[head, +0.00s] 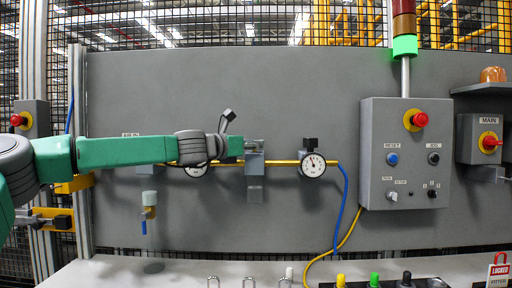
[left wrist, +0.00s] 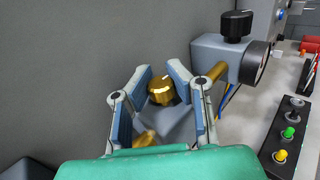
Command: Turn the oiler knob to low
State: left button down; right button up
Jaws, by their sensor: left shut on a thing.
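The oiler knob (left wrist: 161,91) is a brass round knob with a pale pointer mark on top, seen in the left wrist view on a blue-grey oiler body (left wrist: 172,125). My left gripper (left wrist: 161,76) has one finger on each side of the knob and is shut on it. In the head view my left gripper (head: 242,146) reaches in from the left to the grey oiler unit (head: 255,165) on the brass air line; the knob is hidden there. Low and high markings cannot be read. My right gripper is not in view.
A regulator with a black knob (left wrist: 236,25) and a pressure gauge (head: 313,164) stands right of the oiler. A control box (head: 405,155) is farther right. A blue hose (head: 342,205) hangs below.

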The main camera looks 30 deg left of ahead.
pick_arm(q)
jog(key=n+y+b, duration=0.1)
jog(key=y+b, duration=0.1)
jog(key=n+y+b, duration=0.2)
jog(key=y+b, duration=0.1)
jog(key=n+y+b, duration=0.2)
jog(key=y+b, duration=0.1)
jog(key=shift+f, duration=0.25)
jog(key=n+g+y+b, duration=0.1)
jog(key=n+y+b, duration=0.1)
jog(key=n+y, duration=0.1)
jog(key=shift+r+g+y, duration=0.1)
jog(key=shift+g+y, duration=0.3)
jog(key=shift+y, duration=0.3)
jog(key=shift+r+n+g+y, duration=0.1)
jog(key=shift+n+g+y, duration=0.6)
jog(key=shift+n+y, duration=0.4)
jog(key=n+g+y, duration=0.1)
jog(key=g+y, duration=0.1)
jog(key=shift+n+y, duration=0.3)
jog(key=shift+n, duration=0.1)
jog(key=n+g+y+p, duration=0.1)
jog(key=n+g+y, duration=0.1)
jog(key=g, duration=0.1)
jog(key=shift+r+p, duration=0.2)
jog(key=shift+p, duration=0.2)
jog(key=n+g+y+p, duration=0.2)
jog(key=n+g+p, duration=0.2)
jog(key=g, duration=0.1)
